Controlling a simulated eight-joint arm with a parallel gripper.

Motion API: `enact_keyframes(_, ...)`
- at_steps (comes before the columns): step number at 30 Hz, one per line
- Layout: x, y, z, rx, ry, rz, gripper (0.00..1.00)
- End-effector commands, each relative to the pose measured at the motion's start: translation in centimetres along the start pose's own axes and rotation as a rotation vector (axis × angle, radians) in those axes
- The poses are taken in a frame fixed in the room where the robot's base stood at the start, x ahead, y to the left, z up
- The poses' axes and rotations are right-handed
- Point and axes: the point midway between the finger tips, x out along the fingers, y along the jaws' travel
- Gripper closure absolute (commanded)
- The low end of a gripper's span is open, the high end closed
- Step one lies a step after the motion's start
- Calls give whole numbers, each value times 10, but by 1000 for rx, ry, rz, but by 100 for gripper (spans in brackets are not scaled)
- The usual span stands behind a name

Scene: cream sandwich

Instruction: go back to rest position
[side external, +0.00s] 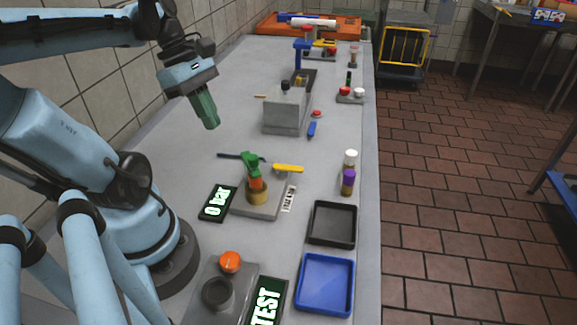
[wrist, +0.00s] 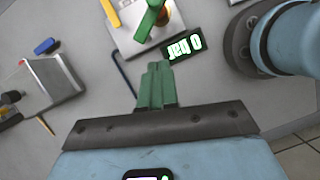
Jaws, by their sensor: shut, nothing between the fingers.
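My gripper (side external: 209,122) has green fingers and hangs above the table on the left side of the side external view. Its fingers are pressed together with nothing between them. In the wrist view the shut fingers (wrist: 157,68) point toward the table and toward the "0 bar" display (wrist: 184,46). The fingers are clear of the table and touch nothing that I can see. My arm reaches over from the left, bent above its base.
A grey box (side external: 284,116) stands behind. A black tray (side external: 332,224) and blue tray (side external: 325,284) lie in front. A tiled wall (side external: 100,105) borders the left.

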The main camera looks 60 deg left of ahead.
Motion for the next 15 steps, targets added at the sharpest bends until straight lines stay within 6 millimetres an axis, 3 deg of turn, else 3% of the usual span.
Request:
enact_keyframes(9, -45, -2, 0, -2, 0, 1, 100)
enact_keyframes(15, -52, -1, 2, 28, 9, 3, 100)
